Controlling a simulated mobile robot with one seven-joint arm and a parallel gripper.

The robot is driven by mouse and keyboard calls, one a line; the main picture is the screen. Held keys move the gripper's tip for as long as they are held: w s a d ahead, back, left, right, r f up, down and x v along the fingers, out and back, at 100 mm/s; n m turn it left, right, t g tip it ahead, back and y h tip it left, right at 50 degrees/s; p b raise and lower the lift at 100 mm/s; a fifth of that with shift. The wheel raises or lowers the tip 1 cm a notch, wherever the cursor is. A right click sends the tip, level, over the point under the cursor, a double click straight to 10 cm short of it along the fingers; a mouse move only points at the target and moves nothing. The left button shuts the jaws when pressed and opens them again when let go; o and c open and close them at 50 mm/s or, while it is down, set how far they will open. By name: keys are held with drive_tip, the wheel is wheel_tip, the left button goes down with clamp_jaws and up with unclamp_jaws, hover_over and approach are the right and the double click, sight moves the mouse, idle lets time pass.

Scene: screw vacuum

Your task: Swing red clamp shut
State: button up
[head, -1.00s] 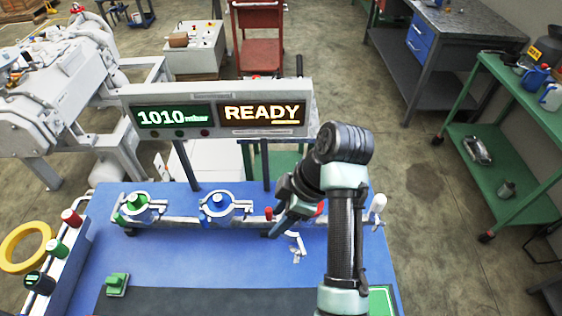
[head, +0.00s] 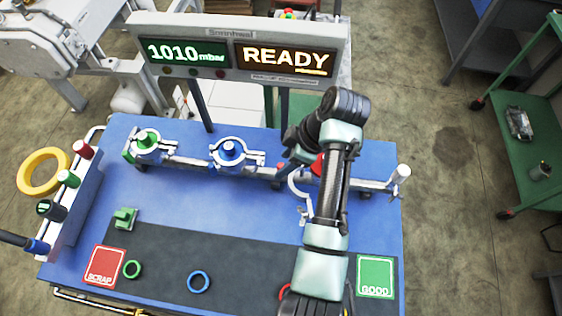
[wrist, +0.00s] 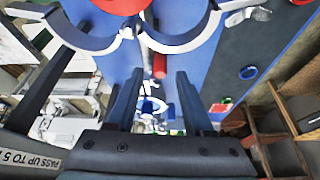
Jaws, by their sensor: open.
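The red clamp (head: 296,184) stands at the right end of the pipe on the blue bench. Its pale ring swings out toward the front, and my arm hides much of it. A red cap (head: 318,166) shows beside my arm. In the wrist view, two pale curved clamp halves (wrist: 186,42) spread apart from a joint near the top, with a red round part (wrist: 122,5) above. My gripper (wrist: 157,98) is open, with nothing between its fingers. The clamp halves appear beyond the fingertips. Contact cannot be told. The head view mostly hides the fingers behind my arm.
A blue clamp (head: 230,152) and a green clamp (head: 148,142) sit left along the pipe. A display (head: 240,54) stands behind.

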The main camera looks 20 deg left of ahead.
sight(281, 166)
drive_tip(key=shift+x, duration=1.55)
drive_tip(key=shift+c, duration=0.2)
clamp_jaws()
